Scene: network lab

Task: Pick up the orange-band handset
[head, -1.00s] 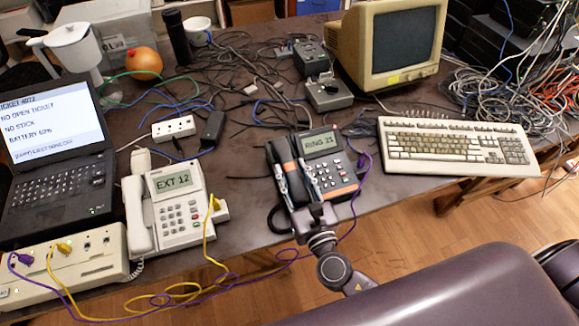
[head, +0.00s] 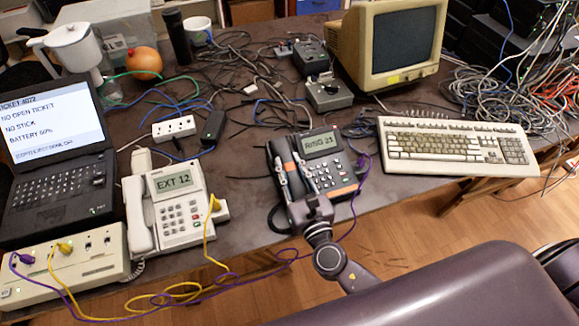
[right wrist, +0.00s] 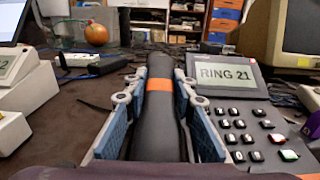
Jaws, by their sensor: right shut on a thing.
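The orange-band handset (right wrist: 160,105) is black with an orange band and lies lengthwise between my right gripper's fingers in the right wrist view. It also shows in the head view (head: 281,150), at the left side of the dark phone (head: 335,176) whose screen reads RING 21. My right gripper (head: 293,180) is shut on the handset, with a blue-padded finger on each side. I cannot tell whether the handset is clear of its cradle. The right gripper also shows in the right wrist view (right wrist: 158,110). My left gripper is not in view.
A white phone (head: 176,205) reading EXT 12 stands to the left, with yellow and purple cables running along the table's front edge. A beige keyboard (head: 455,145) lies to the right. A power strip (head: 174,128), a laptop (head: 60,160) and tangled cables crowd the table.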

